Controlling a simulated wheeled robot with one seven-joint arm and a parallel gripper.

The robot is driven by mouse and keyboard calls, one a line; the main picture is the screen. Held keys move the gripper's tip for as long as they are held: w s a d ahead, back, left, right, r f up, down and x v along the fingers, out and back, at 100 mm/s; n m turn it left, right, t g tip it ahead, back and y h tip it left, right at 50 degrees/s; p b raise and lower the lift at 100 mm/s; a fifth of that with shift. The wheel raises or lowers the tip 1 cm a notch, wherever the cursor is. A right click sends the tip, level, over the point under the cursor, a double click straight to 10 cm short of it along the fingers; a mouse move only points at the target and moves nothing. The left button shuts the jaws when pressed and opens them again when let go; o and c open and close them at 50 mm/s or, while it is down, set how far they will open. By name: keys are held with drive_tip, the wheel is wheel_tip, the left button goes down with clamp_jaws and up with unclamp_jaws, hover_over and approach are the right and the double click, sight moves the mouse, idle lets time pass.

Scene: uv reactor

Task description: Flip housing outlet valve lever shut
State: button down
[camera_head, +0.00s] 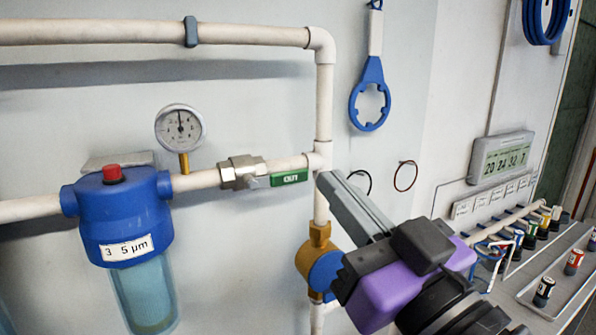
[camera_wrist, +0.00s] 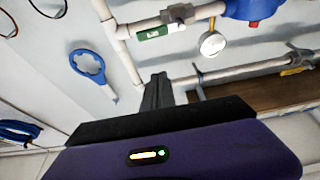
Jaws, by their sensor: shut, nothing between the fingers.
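The outlet valve lever (camera_head: 290,177) is a green handle marked "OUT", lying along the white pipe to the right of the metal valve body (camera_head: 241,172). The blue filter housing (camera_head: 122,205), with a red button and a "5 µm" label, is left of the valve. The green lever also shows in the wrist view (camera_wrist: 152,32), at the top. My gripper (camera_head: 325,180) is shut and empty, its fingertips just right of the lever's free end in the head view. Its closed fingers also show in the wrist view (camera_wrist: 157,78). I cannot tell whether they touch the lever.
A pressure gauge (camera_head: 181,128) stands above the pipe left of the valve. A vertical white pipe (camera_head: 324,110) and a brass-and-blue fitting (camera_head: 322,265) are close to my gripper. A blue wrench (camera_head: 370,95) hangs above. A battery tray (camera_head: 560,275) is at right.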

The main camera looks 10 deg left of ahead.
wheel_tip(320, 180, up, 4)
drive_tip(key=p, duration=0.3)
hover_over(298, 172)
drive_tip(key=s, duration=0.2)
drive_tip(key=shift+s+d+f, duration=0.1)
drive_tip(key=shift+f, duration=1.1)
drive_tip(key=shift+s+f, duration=0.1)
drive_tip(key=shift+f, duration=1.1)
drive_tip(key=shift+w, duration=0.2)
